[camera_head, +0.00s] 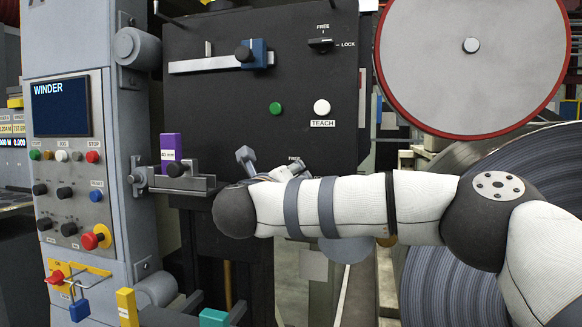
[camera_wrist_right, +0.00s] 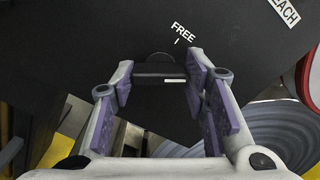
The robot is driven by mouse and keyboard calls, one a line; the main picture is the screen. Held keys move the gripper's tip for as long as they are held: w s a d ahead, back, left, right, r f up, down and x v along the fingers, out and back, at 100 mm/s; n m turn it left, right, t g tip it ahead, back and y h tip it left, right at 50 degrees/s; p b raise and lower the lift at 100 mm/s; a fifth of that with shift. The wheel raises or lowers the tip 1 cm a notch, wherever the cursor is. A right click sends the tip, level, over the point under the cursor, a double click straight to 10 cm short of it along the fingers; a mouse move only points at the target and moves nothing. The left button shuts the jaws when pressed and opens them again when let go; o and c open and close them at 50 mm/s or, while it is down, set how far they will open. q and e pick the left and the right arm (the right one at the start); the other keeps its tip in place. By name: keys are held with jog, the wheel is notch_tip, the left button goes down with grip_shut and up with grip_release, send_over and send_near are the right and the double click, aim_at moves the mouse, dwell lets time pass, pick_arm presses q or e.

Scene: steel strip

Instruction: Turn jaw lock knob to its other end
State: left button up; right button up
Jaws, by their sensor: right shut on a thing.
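A black knob (camera_wrist_right: 160,74) with a white mark toward its right end shows in the right wrist view, on the dark panel. A white FREE label (camera_wrist_right: 183,32) with a small tick sits above it. My right gripper (camera_wrist_right: 161,86) is shut on this knob, with a purple-padded finger on each side of its bar. In the head view my right gripper (camera_head: 268,174) is at the lower panel, and my arm hides the knob and most of its labels. Only a FREE label (camera_head: 295,158) shows there. My left gripper is not in view.
A similar knob (camera_head: 320,44) with FREE and LOCK labels is higher on the panel, its bar roughly horizontal. A green button (camera_head: 275,108) and white TEACH button (camera_head: 322,107) lie below it. A purple block (camera_head: 171,150) stands on a bracket left of my gripper.

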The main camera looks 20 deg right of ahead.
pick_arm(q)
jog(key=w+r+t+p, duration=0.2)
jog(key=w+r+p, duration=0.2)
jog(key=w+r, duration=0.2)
pick_arm(e)
jog(key=shift+r+n, duration=0.1)
jog(key=shift+n, duration=5.4)
pick_arm(q)
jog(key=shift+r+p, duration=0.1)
jog(key=shift+p, duration=0.2)
pick_arm(e)
jog(key=o, duration=1.1)
jog(key=shift+o, duration=0.2)
